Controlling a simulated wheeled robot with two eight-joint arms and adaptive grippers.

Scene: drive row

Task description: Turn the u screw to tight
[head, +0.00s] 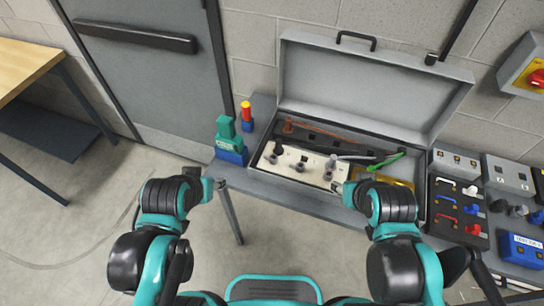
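An open grey case (352,93) stands on the bench. In its front left lies a cream panel (287,160) with several dark, screw-like knobs along it: one at the left (273,158), one in the middle (300,166), one at the right (328,175). No letters are legible, so I cannot tell which is the u screw or how tight it is. My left gripper (221,184) is in front of the bench's left end, left of the panel. My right gripper (338,187) is at the panel's right front corner; contact cannot be judged. Both grippers are too small to read.
A green and blue block (230,142) and a red-yellow-blue stack (246,116) stand left of the case. A yellow piece (394,188) and green lead (386,161) lie at the case's right. Switch panels (458,207) and a blue box (522,248) stand further right.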

